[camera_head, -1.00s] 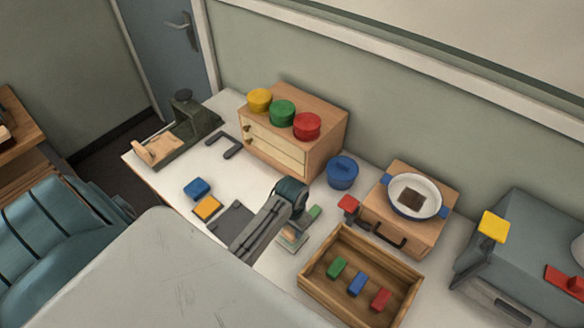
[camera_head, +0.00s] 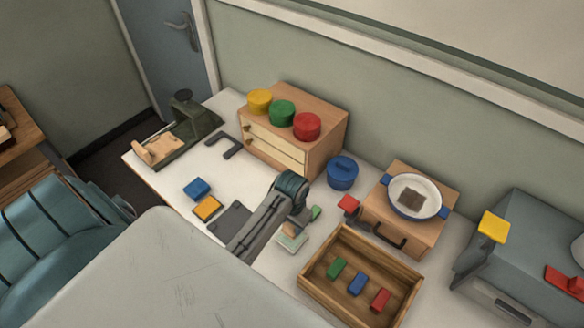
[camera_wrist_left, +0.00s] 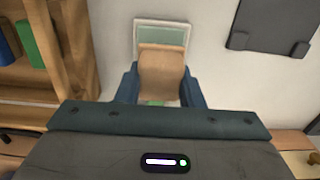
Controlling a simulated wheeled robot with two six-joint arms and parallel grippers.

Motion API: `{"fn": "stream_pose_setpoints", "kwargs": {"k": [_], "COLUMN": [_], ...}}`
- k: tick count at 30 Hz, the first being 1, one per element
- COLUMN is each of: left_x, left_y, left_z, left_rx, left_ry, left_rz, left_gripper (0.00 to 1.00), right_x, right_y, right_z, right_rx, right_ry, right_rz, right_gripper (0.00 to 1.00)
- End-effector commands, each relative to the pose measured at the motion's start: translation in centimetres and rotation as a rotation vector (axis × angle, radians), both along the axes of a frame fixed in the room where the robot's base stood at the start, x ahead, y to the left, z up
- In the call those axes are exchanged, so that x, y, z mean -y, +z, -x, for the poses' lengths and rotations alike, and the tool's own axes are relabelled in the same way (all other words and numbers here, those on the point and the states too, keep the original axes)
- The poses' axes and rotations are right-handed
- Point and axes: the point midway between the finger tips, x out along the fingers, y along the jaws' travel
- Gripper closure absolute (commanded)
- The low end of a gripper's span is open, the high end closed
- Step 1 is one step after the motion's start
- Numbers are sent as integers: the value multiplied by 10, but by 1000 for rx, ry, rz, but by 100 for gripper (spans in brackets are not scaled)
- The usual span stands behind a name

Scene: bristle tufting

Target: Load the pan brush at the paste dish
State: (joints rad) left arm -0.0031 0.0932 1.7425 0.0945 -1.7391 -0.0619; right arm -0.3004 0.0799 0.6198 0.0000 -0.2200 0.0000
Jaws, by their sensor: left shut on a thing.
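My left gripper (camera_head: 301,217) is shut on the pan brush. In the left wrist view the brush's tan head (camera_wrist_left: 161,76) sticks out between the blue fingers, with a bit of green below it. In the head view a green end (camera_head: 316,212) shows beside the gripper. The paste dish (camera_head: 291,239) is a small pale square with a grey-green inside. It also shows in the wrist view (camera_wrist_left: 163,21), where the brush head overlaps its near part. I cannot tell whether the head touches the paste. The pan (camera_head: 393,202), white with blue handles, holds a brown square patch. My right gripper is not in view.
A wooden tray (camera_head: 317,282) with green, blue and red blocks stands right of the dish. A wooden box (camera_head: 374,221) bears the pan. A blue pot (camera_head: 342,173) and a drawer cabinet (camera_head: 328,135) stand behind. A dark flat plate (camera_head: 228,217) lies left of my arm.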

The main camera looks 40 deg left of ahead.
Motion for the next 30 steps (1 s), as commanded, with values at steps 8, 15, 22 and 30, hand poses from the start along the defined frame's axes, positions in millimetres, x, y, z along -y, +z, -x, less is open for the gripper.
{"fn": "stream_pose_setpoints", "kwargs": {"k": [8, 15, 22, 30], "left_x": [0, 0, 0, 0], "left_y": [24, 41, 45, 45], "left_z": [-1, -1, 0, -1], "left_rx": [3, 3, 2, 2], "left_ry": [0, 0, 0, 0], "left_rz": [0, 0, 0, 0], "left_gripper": [84, 84, 84, 84], "right_x": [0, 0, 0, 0], "right_y": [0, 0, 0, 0], "right_z": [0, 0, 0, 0], "right_rx": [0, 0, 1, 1], "right_ry": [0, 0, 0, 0], "right_rz": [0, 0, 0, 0], "right_gripper": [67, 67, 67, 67]}}
